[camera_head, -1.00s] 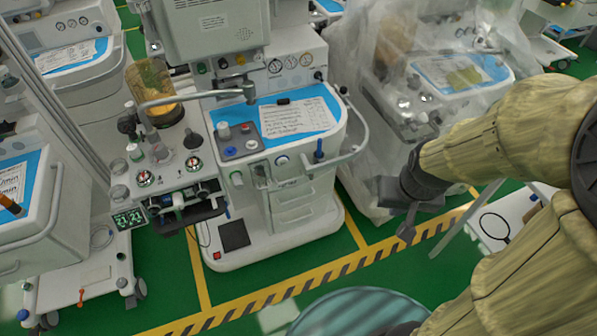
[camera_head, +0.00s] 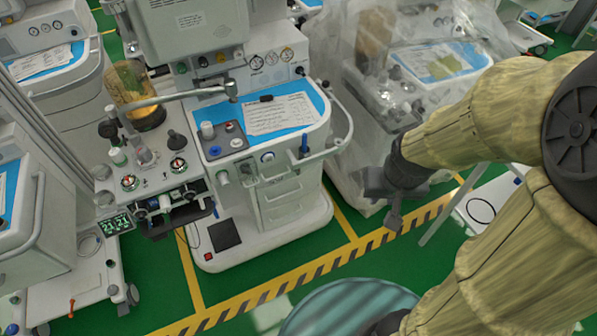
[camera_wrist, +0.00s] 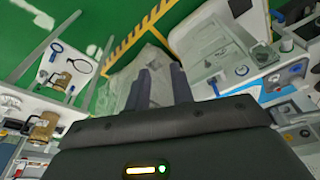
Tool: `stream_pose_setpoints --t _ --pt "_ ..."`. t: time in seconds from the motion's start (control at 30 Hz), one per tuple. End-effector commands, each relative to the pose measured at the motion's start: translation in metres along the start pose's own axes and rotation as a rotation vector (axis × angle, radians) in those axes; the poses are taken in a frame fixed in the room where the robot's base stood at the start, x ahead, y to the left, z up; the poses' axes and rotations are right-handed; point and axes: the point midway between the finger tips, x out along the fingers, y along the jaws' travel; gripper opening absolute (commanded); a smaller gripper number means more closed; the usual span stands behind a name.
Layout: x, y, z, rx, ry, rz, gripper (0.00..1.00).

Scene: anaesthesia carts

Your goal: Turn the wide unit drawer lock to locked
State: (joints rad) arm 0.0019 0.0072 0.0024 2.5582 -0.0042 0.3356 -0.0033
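The nearest anaesthesia unit (camera_head: 225,165) stands in the middle of the head view, with a stack of drawers (camera_head: 280,195) on its front. I cannot tell whether it is the wide unit. No drawer lock or its setting can be made out at this size. My gripper (camera_head: 395,212) hangs in the air to the right of this unit, in front of a plastic-covered unit (camera_head: 365,150), and touches nothing that I can see. In the wrist view, my gripper's two dark fingers (camera_wrist: 160,88) stand apart with nothing between them.
A side handle (camera_head: 335,135) sticks out from the middle unit's right. A ventilator arm (camera_head: 185,97) crosses its worktop. Another cart (camera_head: 25,215) stands at the left. A white low surface (camera_head: 485,205) is at the right. Green floor (camera_head: 240,275) with yellow-black striping is open in front.

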Motion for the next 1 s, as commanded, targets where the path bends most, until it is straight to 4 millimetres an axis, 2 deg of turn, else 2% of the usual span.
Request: stream_pose_setpoints --t 0.17,0.37,0.5,0.7,1.0 --pt "0.052 0.000 -0.018 -0.076 0.065 0.007 0.35" --pt "0.143 -0.008 -0.058 -0.241 0.226 -0.013 0.35" --pt "0.205 -0.023 -0.081 -0.347 0.354 -0.057 0.35" --pt "0.286 -0.052 -0.103 -0.458 0.555 -0.151 0.35" --pt "0.384 -0.095 -0.114 -0.492 0.899 -0.316 0.35"
